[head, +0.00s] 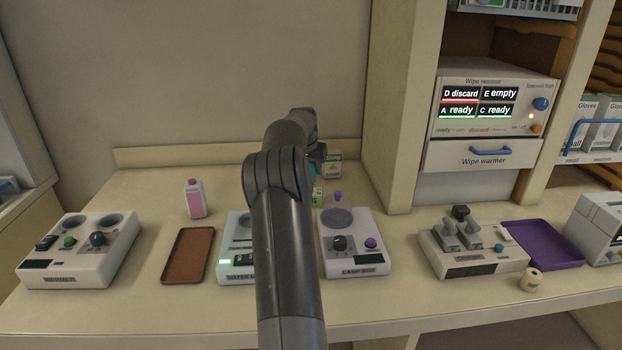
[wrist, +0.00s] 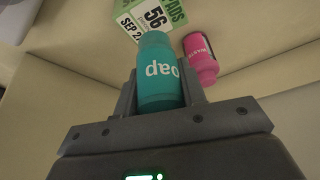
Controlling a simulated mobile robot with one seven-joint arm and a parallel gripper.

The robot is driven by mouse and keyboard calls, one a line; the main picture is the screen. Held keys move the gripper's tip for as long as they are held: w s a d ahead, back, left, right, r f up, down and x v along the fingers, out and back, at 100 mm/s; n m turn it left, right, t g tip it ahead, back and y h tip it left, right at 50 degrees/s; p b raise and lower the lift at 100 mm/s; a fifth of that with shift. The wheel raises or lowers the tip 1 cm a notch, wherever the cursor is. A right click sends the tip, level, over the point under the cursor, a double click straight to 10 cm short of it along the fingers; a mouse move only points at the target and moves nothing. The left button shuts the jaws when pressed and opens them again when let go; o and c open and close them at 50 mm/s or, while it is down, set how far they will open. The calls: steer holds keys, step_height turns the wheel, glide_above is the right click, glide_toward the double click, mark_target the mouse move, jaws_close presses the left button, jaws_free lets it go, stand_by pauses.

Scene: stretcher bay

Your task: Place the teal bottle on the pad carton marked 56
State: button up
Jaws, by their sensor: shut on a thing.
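In the wrist view my gripper (wrist: 158,100) is shut on the teal bottle (wrist: 160,72), whose white lettering reads "oap", upside down in the picture. The pad carton marked 56 (wrist: 152,18), white and green with a date below the number, lies just beyond the bottle at the top, partly cut off and partly covered by it. The bottle overlaps the carton's edge in the picture; I cannot tell whether they touch. In the head view my arm hides most of the gripper, and only a sliver of teal (head: 313,171) shows beside it.
A pink bottle (wrist: 201,62) is close to the right of the teal one in the wrist view. In the head view a small green-and-white carton (head: 333,168) stands near the back wall. Control boxes (head: 352,255), a brown tray (head: 188,256) and a pink bottle (head: 196,201) occupy the counter.

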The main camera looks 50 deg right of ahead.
steer(key=shift+f, duration=1.95)
steer(key=shift+f, duration=0.15)
steer(key=o, duration=1)
steer(key=v, duration=1.2)
